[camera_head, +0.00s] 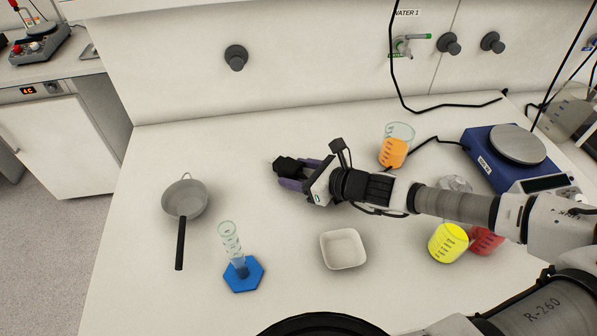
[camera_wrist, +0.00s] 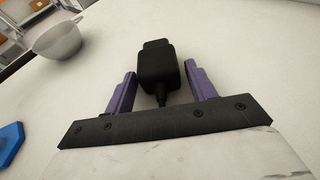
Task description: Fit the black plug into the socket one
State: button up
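The black plug (camera_head: 286,164) is at the tips of my gripper (camera_head: 300,173), over the middle of the white counter. In the wrist view, the plug (camera_wrist: 157,66) sits between the two purple fingers of my gripper (camera_wrist: 160,78), with its cable end toward the palm. The fingers are apart, with a narrow gap showing on each side of the plug. I cannot tell whether the plug touches the counter. I cannot clearly make out a socket marked one in either view.
A pan (camera_head: 185,199) and a cylinder on a blue base (camera_head: 243,274) stand left. A white dish (camera_head: 343,249) is in front. Orange (camera_head: 394,152), yellow (camera_head: 448,243) and red (camera_head: 486,241) beakers and a blue scale (camera_head: 483,151) stand right. Black cables hang behind.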

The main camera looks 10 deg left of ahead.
jog(key=shift+o, duration=0.5)
jog(key=shift+r, duration=0.1)
jog(key=shift+r, duration=0.2)
jog(key=p+v, duration=0.2)
jog(key=v, duration=1)
